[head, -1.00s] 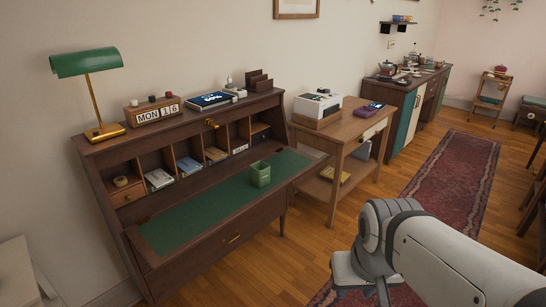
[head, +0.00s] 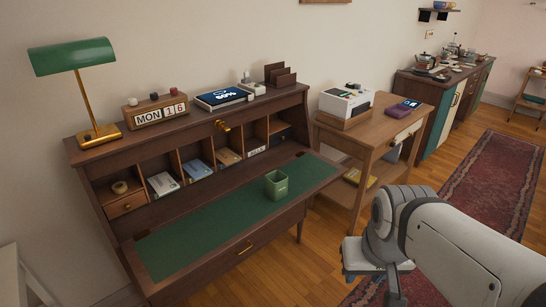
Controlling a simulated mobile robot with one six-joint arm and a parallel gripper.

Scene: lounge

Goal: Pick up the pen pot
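The pen pot (head: 276,184) is a small green square cup. It stands upright on the green writing surface (head: 200,233) of the open wooden desk, towards its right part, and looks empty. My gripper (head: 375,285) hangs at the lower right of the head view, in front of and to the right of the desk, apart from the pot. Its fingers are partly cut off by the lower edge and by my arm, so their opening is unclear.
Pigeonholes with books (head: 196,169) stand behind the writing surface. A green lamp (head: 73,54), a calendar (head: 155,111) and a tablet (head: 224,97) are on the desk top. A side table (head: 385,125) with a white printer-like device (head: 346,102) stands to the right. The writing surface around the pot is clear.

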